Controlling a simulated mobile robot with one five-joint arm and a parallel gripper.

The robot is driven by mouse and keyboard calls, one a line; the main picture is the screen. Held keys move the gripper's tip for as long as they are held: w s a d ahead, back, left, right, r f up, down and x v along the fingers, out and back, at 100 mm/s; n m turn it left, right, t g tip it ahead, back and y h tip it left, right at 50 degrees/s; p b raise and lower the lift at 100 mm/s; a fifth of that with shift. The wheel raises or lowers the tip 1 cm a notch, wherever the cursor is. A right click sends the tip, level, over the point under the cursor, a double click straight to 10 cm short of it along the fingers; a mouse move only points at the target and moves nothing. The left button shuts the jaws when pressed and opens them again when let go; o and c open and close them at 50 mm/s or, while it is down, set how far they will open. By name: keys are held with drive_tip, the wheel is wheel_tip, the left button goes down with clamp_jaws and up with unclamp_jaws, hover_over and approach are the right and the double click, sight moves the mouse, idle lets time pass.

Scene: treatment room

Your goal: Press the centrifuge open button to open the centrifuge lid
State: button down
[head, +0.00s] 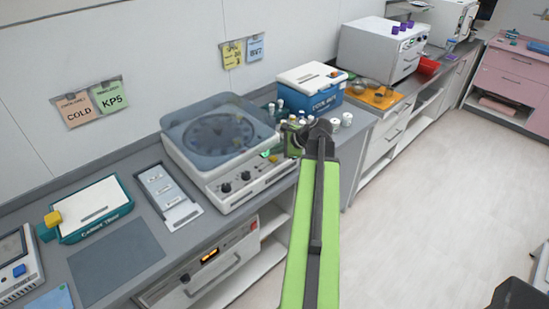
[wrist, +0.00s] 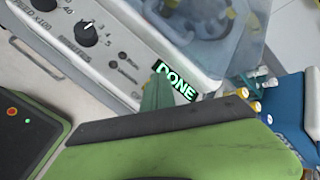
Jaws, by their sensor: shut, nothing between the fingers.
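The centrifuge (head: 243,186) stands on the grey counter, a white box with two black knobs on its front panel. Its clear bluish lid (head: 203,113) lies down over the dark rotor. My gripper (head: 300,138) is at the right front corner of the centrifuge, shut and empty; whether it touches the panel I cannot tell. In the wrist view the panel (wrist: 62,72) shows a black knob (wrist: 87,34), small dark labelled buttons (wrist: 122,56) and a lit green DONE display (wrist: 176,82). The labels are too small to read, so I cannot pick out the open button.
Several small bottles and white-capped vials (head: 346,119) stand right of the centrifuge, close to my gripper. A blue cooler box (head: 311,98) is behind them. A pale tray (head: 166,196) and a teal box (head: 92,212) lie to the left.

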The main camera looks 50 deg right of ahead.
sight(275, 159)
drive_tip(key=shift+f, duration=0.1)
drive_tip(key=shift+f+b, duration=0.35)
drive_tip(key=shift+b, duration=0.1)
drive_tip(key=shift+f+b, duration=0.5)
drive_tip(key=shift+b, duration=0.05)
idle(0.7)
drive_tip(key=shift+r+p, duration=0.95)
drive_tip(key=shift+p, duration=0.05)
wheel_tip(275, 159, up, 5)
drive_tip(key=p, duration=0.5)
drive_tip(key=shift+r, duration=0.1)
idle(0.4)
